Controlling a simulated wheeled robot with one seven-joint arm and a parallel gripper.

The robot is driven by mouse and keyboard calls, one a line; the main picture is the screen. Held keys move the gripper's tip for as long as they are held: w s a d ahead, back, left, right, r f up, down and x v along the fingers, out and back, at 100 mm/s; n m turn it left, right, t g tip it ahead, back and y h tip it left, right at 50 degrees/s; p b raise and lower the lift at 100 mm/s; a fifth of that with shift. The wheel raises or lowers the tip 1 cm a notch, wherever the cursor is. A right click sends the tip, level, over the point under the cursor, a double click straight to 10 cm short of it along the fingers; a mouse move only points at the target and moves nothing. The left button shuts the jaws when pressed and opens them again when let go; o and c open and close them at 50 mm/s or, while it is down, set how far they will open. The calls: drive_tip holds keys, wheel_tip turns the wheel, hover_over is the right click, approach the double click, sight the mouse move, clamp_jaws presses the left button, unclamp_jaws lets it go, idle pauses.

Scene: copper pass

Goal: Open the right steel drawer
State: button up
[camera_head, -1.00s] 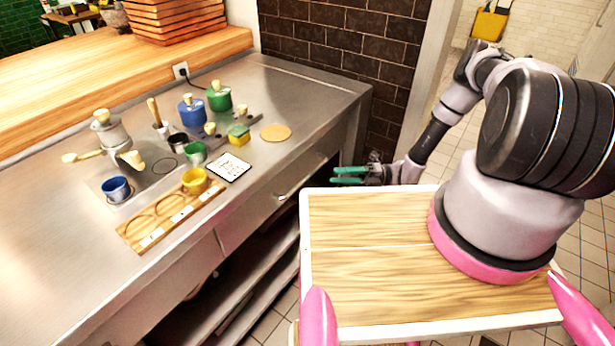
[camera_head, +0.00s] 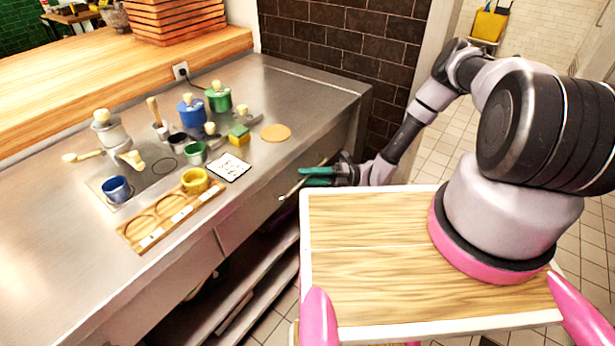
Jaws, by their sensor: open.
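The right steel drawer (camera_head: 262,212) is in the front of the steel counter, below its right half. Its front looks flush with the counter, so it appears shut. Its bar handle (camera_head: 291,191) sticks out near the drawer's right part. My gripper (camera_head: 303,176) is open, with green fingers pointing left toward the counter front. The fingertips are close to the handle's right end. I cannot tell whether they touch it or are around it. My tray hides the lower area right of the handle.
The steel counter (camera_head: 70,220) holds cups, pots, a wooden holder (camera_head: 150,233), a white card (camera_head: 229,167) and a cork disc (camera_head: 275,133). An open shelf (camera_head: 255,290) lies under the drawers. A dark brick wall (camera_head: 330,45) stands behind.

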clamp_jaws()
idle(1.3)
